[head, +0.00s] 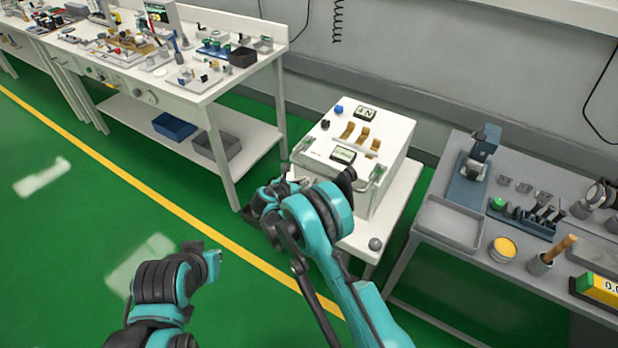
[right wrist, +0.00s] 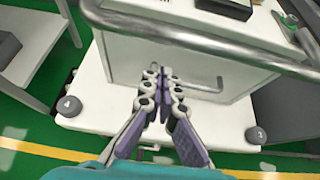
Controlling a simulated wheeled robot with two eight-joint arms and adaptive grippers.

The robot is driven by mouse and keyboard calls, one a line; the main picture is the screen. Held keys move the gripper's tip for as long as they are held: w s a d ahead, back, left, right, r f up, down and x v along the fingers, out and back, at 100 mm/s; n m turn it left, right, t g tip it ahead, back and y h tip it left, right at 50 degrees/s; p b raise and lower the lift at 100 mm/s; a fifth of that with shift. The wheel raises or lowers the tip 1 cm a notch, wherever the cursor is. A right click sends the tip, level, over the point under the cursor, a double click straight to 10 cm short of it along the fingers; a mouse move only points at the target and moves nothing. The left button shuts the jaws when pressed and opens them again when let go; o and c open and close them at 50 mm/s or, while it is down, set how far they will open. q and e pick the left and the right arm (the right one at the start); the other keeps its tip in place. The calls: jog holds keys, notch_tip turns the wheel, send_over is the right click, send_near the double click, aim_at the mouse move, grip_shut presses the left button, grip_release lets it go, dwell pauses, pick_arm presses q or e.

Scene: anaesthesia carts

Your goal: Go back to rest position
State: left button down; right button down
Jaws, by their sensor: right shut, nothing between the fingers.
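My right gripper (right wrist: 161,76) is shut and empty in the right wrist view. Its fingers point at the front of the white cart (right wrist: 122,62), below the grey handle bar (right wrist: 200,42); I cannot tell whether they touch it. In the head view, my right arm reaches up from the bottom to the near side of the same white cart (head: 395,130), and hides much of its front. The right gripper is mostly hidden there behind my own wrist. My left arm is folded at the lower left over the floor, and its gripper does not show.
A white workbench (head: 190,95) with many small parts stands at the back left, with bins on its lower shelf. A grey table (head: 455,262) with a tray, a yellow tin (head: 502,249) and tools is at the right. The green floor (head: 80,230) at the left is clear.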

jog(key=p+v, duration=0.2)
jog(key=v, duration=0.5)
jog(key=s+d+r+m+g+y, duration=0.2)
jog(key=s+d+r+m, duration=0.45)
jog(key=r, duration=0.25)
jog(key=s+d+r+m+g+y, duration=0.1)
jog(key=s+d+r+m, duration=0.4)
jog(key=d+r+m, duration=0.3)
jog(key=s+d+r+m+y, duration=0.1)
jog(key=s+m+y, duration=0.1)
jog(key=s+m, duration=0.5)
jog(key=s+d+r+m+y, duration=0.1)
jog(key=s+m, duration=0.6)
jog(key=s, duration=0.7)
jog(key=shift+d+r+y, duration=0.25)
jog(key=shift+r+y, duration=0.25)
jog(key=shift+r, duration=0.15)
